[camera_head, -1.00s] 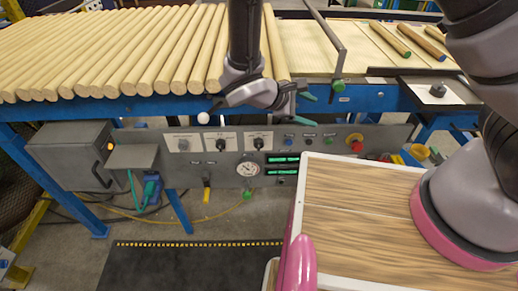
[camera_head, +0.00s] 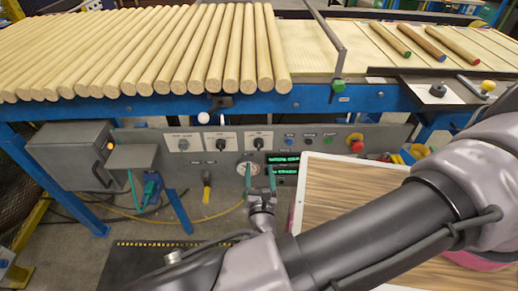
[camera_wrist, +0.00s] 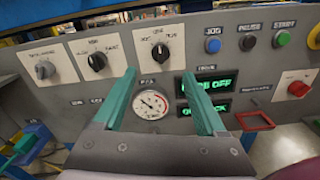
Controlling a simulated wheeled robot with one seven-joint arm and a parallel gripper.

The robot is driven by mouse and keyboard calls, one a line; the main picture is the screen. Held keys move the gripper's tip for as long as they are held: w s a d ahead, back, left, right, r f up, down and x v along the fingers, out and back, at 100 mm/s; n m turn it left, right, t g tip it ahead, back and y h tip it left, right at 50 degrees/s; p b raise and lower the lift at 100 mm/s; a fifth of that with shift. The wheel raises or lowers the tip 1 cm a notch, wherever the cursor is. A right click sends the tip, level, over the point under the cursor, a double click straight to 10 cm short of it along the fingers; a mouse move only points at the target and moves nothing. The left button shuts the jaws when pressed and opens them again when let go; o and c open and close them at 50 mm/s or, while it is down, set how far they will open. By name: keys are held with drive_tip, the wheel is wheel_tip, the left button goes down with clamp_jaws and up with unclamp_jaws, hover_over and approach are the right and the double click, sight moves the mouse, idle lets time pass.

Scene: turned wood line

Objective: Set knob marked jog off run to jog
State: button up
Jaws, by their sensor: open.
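Three selector knobs on white plates sit in a row on the grey panel. The right-hand black knob (camera_head: 259,143) seems to be the jog-off-run one, but its small lettering is hard to read; it also shows in the wrist view (camera_wrist: 160,52). Its pointer looks roughly upright, though I cannot be sure. My gripper (camera_head: 260,177) is open and empty, with green fingers pointing up at the panel below this knob. In the wrist view my gripper (camera_wrist: 158,80) has its fingers either side of the round gauge (camera_wrist: 151,104), with the knob above and between the tips.
The middle black knob (camera_wrist: 97,61) and left grey knob (camera_wrist: 44,70) are close by. Green displays (camera_wrist: 208,92), push buttons (camera_wrist: 249,41) and a red switch (camera_wrist: 298,89) lie to the right. A wood-topped table (camera_head: 330,190) stands front right. Wooden rods (camera_head: 150,60) lie above the panel.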

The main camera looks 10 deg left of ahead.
sight(259, 148)
drive_tip(key=x, duration=0.9)
drive_tip(key=shift+w, duration=0.45)
clamp_jaws()
